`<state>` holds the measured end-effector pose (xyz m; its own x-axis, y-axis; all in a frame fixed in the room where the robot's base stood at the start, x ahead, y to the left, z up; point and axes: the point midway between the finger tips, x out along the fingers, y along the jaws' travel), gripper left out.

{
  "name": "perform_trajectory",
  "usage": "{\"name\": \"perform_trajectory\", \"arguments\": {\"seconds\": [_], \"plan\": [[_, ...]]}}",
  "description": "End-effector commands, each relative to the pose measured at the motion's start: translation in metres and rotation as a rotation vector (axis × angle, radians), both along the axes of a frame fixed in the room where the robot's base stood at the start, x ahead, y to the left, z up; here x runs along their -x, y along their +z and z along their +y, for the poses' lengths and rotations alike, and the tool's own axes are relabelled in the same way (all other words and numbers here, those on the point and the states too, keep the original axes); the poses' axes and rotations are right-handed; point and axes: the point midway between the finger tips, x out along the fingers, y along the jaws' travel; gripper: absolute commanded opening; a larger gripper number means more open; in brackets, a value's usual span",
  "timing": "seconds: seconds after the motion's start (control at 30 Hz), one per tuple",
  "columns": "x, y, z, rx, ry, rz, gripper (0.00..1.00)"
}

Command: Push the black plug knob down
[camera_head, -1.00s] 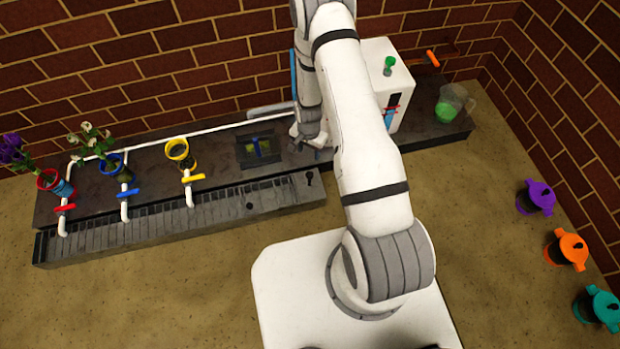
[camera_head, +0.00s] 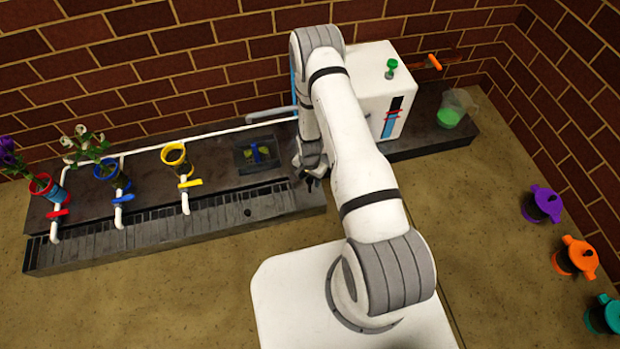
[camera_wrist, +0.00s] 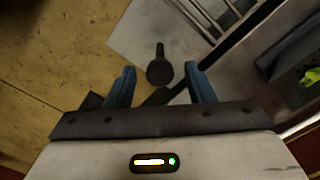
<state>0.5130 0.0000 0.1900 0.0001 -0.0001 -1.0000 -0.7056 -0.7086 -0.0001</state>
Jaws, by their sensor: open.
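The black plug knob (camera_wrist: 160,71) shows in the wrist view, upright on a pale grey surface, with its round head toward the camera and its stem behind. My gripper (camera_wrist: 159,82) is open, with one blue finger to each side of the knob in that view. The fingers look apart from it, and the height gap is hard to judge.
A sunken basin (camera_head: 257,152) with a blue bar lies just left of my gripper. A white dispenser box (camera_head: 376,85) stands close behind to the right. Pipes with red, blue and yellow (camera_head: 191,183) valves run along the left.

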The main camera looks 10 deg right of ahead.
Motion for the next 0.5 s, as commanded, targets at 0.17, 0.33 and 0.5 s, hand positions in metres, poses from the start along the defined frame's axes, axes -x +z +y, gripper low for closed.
{"name": "perform_trajectory", "arguments": {"seconds": [0.17, 0.33, 0.5], "plan": [[0.0, 0.0004, -0.0003, 0.0, 0.0, 0.0, 0.46], [0.0, 0.0005, -0.0004, 0.0, -0.001, 0.0, 0.32], [0.0001, 0.0005, -0.0006, 0.0, -0.001, 0.0, 0.18]]}}
